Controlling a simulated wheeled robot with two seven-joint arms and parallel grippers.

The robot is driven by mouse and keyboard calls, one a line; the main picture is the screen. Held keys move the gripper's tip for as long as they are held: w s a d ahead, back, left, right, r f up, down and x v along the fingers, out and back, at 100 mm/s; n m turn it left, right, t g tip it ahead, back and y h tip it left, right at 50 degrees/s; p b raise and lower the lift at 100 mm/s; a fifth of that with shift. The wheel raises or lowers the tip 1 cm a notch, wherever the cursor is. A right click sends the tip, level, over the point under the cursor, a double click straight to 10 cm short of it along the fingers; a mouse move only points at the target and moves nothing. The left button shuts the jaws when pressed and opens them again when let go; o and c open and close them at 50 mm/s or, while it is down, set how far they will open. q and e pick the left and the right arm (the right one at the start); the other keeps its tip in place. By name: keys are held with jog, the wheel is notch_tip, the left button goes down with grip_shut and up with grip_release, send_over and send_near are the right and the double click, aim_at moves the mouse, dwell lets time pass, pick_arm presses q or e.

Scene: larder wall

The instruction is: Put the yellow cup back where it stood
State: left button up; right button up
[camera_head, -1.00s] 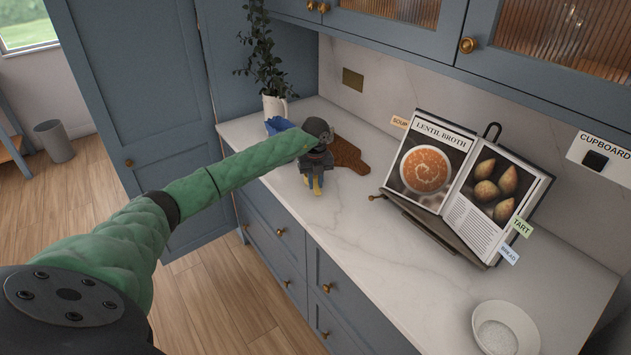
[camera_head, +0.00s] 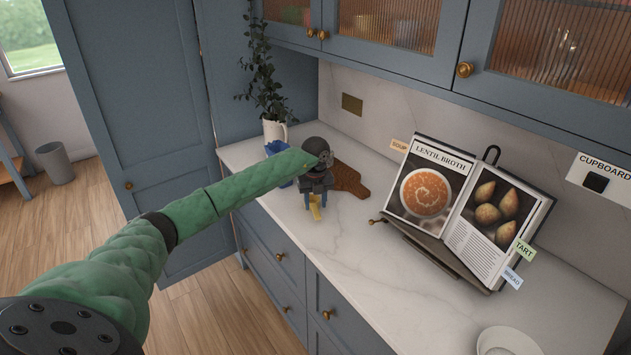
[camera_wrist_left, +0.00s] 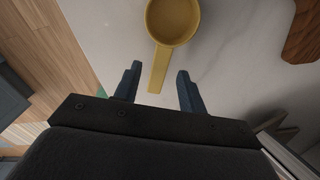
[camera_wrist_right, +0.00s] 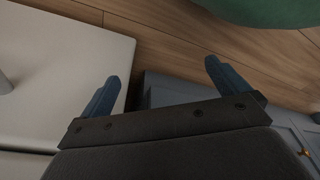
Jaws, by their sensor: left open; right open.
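The yellow cup (camera_wrist_left: 172,22) is a round measuring cup with a flat handle. The left wrist view shows it over the pale counter, bowl beyond my fingers and handle between them. I cannot tell whether it rests on the counter. In the head view only a bit of the yellow cup (camera_head: 315,212) shows below my left gripper (camera_head: 316,198); the rest is hidden. My left gripper (camera_wrist_left: 159,72) is open, with gaps on both sides of the handle. My right gripper (camera_wrist_right: 162,72) is open and empty, and out of the head view.
A brown board (camera_head: 351,180) lies close behind my left gripper. A blue object (camera_head: 277,150) and a white jug with a plant (camera_head: 274,131) stand at the back left. A cookbook on a stand (camera_head: 433,195) and a white bowl (camera_head: 505,342) are to the right. The mid-counter is clear.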

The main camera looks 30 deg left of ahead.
aim_at(315, 209)
pick_arm(q)
notch_tip(315, 209, up, 10)
jog(key=b, duration=0.4)
jog(key=shift+r, duration=0.2)
pick_arm(e)
notch_tip(315, 209, up, 10)
jog(key=w+a, duration=0.2)
jog(key=a, duration=0.1)
jog(key=shift+w+f+g, duration=0.25)
jog(key=shift+w+g, duration=0.1)
jog(key=shift+g, duration=0.05)
pick_arm(q)
jog(key=shift+s+f, duration=0.1)
jog(key=shift+f, duration=0.05)
